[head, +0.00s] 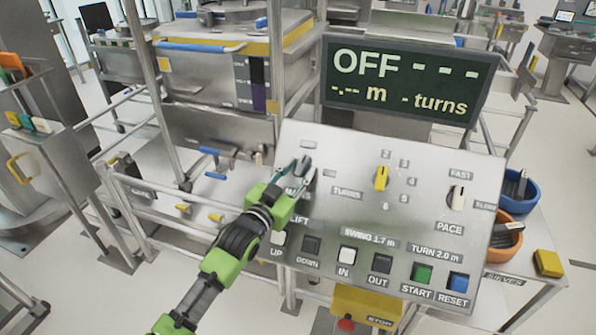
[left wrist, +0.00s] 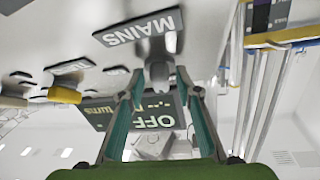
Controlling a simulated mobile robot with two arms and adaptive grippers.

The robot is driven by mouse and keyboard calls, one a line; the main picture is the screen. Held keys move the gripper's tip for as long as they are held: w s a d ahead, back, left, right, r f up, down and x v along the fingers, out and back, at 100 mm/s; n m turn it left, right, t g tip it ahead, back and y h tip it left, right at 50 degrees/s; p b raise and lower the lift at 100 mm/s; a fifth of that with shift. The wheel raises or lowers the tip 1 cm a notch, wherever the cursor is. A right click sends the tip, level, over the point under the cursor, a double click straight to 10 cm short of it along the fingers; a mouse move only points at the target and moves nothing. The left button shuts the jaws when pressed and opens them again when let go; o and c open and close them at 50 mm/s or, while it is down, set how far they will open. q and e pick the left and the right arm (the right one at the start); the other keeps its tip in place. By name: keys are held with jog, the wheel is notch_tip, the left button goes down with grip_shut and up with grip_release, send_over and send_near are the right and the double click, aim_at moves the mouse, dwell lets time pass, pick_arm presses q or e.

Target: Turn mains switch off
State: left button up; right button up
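In the left wrist view, the switch (left wrist: 159,70) sits beneath the upside-down MAINS label (left wrist: 139,27). My left gripper (head: 303,172) is at the switch, with its teal fingers apart on either side of it. In the left wrist view, the fingertips (left wrist: 161,82) flank the knob with slight gaps; contact is unclear. The display (head: 408,82) reads OFF with dashes. My right gripper is not in view.
The panel also carries a yellow turns knob (head: 381,178), a white pace knob (head: 457,198) and a row of buttons, including green START (head: 421,274) and blue RESET (head: 458,282). A red stop button (head: 346,325) sits below. Metal rails (head: 150,195) stand left.

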pick_arm(q)
jog(key=shift+s+r, duration=0.1)
jog(key=c, duration=0.5)
grip_shut()
jog(key=shift+r, duration=0.1)
jog(key=shift+s+d+r+n+t+y, duration=0.1)
jog(key=shift+n+t+y, duration=0.2)
jog(key=shift+n+y, duration=0.4)
jog(key=shift+d+n+t+y, duration=0.1)
jog(key=shift+n+t+y, duration=0.25)
jog(key=shift+n, duration=0.65)
jog(key=shift+n+y, duration=0.25)
jog(key=shift+n, duration=0.15)
jog(key=o, duration=0.8)
grip_release()
jog(key=shift+w+f, duration=0.25)
jog(key=shift+f, duration=0.05)
jog(key=shift+s, duration=0.1)
